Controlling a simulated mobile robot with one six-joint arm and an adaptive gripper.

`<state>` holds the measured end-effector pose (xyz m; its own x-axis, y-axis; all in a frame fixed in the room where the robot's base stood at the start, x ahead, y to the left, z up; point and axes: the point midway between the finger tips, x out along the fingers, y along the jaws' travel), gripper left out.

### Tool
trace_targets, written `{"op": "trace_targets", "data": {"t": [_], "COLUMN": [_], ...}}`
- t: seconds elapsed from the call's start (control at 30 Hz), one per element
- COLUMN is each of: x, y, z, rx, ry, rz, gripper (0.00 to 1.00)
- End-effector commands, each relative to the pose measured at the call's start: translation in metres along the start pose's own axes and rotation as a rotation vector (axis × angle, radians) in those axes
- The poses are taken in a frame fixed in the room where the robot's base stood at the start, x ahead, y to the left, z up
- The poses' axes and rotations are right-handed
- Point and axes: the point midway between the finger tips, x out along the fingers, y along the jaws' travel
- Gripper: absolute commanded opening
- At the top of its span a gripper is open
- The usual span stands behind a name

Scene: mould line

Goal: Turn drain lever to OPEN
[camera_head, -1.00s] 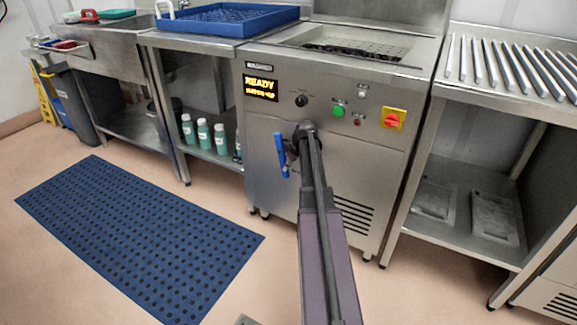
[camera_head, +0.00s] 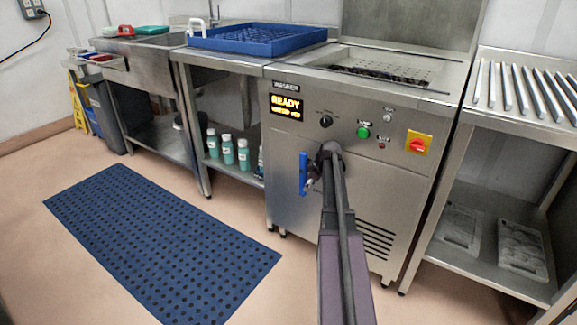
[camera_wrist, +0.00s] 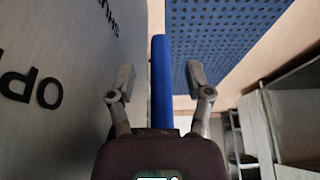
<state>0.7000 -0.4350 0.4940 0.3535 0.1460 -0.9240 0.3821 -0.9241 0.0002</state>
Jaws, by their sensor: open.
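The drain lever (camera_head: 303,173) is a blue bar on the front of the steel washer (camera_head: 300,215), near upright in the head view. In the wrist view the lever (camera_wrist: 161,85) runs between the two fingers of my gripper (camera_wrist: 158,82). The gripper is open, with a visible gap on each side of the lever. In the head view my gripper (camera_head: 313,180) is at the washer front just right of the lever, partly hidden by my arm. Partly cropped, inverted lettering on the panel (camera_wrist: 60,110) seems to read OP and SHU.
The washer has a lit READY display (camera_head: 286,106), a green button (camera_head: 363,132) and a red-yellow switch (camera_head: 417,143). A blue mat (camera_head: 160,245) lies on the floor at left. Bottles (camera_head: 228,150) stand on the left shelf. A steel rack table (camera_head: 500,110) stands at right.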

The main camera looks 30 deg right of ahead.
Motion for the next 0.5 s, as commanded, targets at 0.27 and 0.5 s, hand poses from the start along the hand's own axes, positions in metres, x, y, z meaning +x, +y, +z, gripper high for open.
{"op": "trace_targets", "data": {"t": [0.27, 0.5], "x": [-0.018, -0.040], "y": [0.000, 0.000], "z": [-0.001, -0.002], "rx": [0.000, 0.000], "ry": [0.000, 0.000], "rz": [0.000, 0.000], "gripper": [0.66, 0.66]}}
